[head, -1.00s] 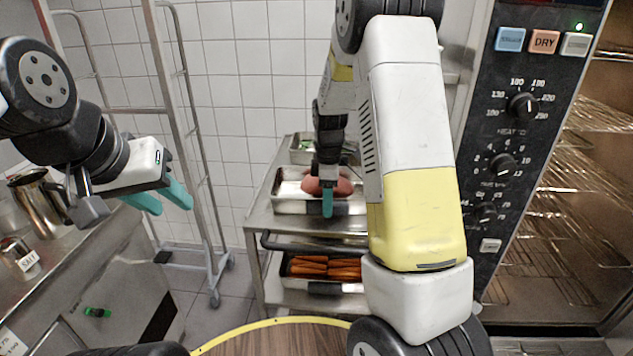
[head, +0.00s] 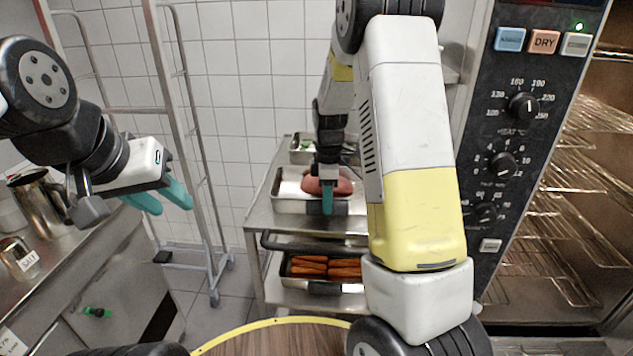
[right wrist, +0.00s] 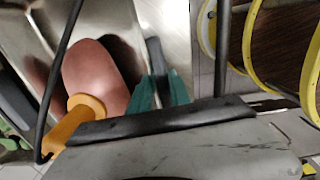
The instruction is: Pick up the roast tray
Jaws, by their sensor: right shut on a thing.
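The roast tray (head: 291,206) is a shallow metal tray on the top shelf of a steel trolley, with a reddish-brown roast (head: 340,186) in it. In the right wrist view the roast (right wrist: 92,75) lies left of the fingers. My right gripper (head: 327,200) reaches down at the tray's near side, its teal fingers shut on the tray's near rim. The fingers also show in the right wrist view (right wrist: 160,92). The tray appears to rest on the shelf. My left gripper (head: 162,198) is open and empty, above the floor at the left, far from the tray.
Behind the roast tray is another tray (head: 302,156) with green food. A tray of carrots (head: 325,287) stands on the lower shelf. A tall rack (head: 187,130) stands left of the trolley. An oven panel (head: 510,140) is at the right. A counter with a jug (head: 38,212) is at the left.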

